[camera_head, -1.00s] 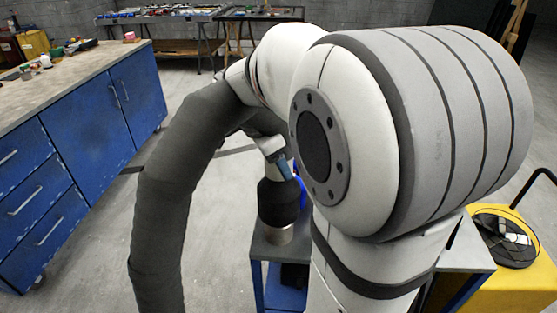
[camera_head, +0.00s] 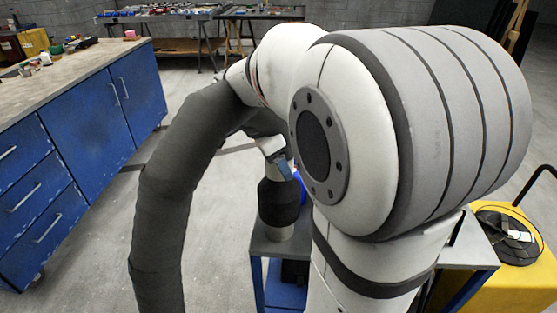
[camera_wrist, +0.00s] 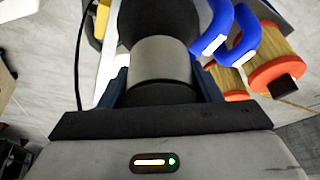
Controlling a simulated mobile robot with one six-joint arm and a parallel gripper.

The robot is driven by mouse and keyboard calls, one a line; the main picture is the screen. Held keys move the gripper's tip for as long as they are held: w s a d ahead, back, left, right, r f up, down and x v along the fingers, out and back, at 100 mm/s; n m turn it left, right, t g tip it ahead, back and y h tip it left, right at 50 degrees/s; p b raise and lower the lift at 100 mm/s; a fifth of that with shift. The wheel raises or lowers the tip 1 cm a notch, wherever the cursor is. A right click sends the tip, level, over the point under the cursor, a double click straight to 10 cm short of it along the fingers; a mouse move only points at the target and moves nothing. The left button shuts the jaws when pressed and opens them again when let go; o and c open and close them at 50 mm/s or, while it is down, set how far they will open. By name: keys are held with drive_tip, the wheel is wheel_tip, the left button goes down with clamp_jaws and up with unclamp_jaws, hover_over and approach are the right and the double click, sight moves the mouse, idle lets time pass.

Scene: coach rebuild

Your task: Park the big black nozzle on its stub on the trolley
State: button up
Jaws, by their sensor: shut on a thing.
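The big black nozzle (camera_head: 279,203) hangs below my gripper (camera_head: 279,163), just behind my large white arm joint in the head view. A short grey cylinder (camera_head: 279,233) shows directly under its black part, close to the trolley's grey top (camera_head: 262,246). I cannot tell whether this is the nozzle's end or the stub, nor whether the nozzle is seated. In the wrist view my gripper (camera_wrist: 162,90) is shut on the nozzle, with fingers either side of its narrow neck. The wide black part of the nozzle (camera_wrist: 158,22) lies beyond a grey band. My arm hides much of the trolley.
Blue hook-like loops (camera_wrist: 225,35) stand close to the nozzle's right in the wrist view, beside orange-ended filters (camera_wrist: 280,62). A yellow cart (camera_head: 535,240) is at the right. A blue cabinet bench (camera_head: 90,110) stands at the left. Floor between bench and trolley is clear.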

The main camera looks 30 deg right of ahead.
drive_tip(key=shift+f, duration=0.1)
drive_tip(key=shift+f+b, duration=1.3)
drive_tip(key=shift+f, duration=0.05)
drive_tip(key=shift+f, duration=0.1)
drive_tip(key=shift+f+b, duration=1.35)
drive_tip(key=shift+f, duration=0.05)
drive_tip(key=shift+f+b, duration=1.05)
drive_tip(key=shift+f, duration=0.1)
drive_tip(key=o, duration=1.9)
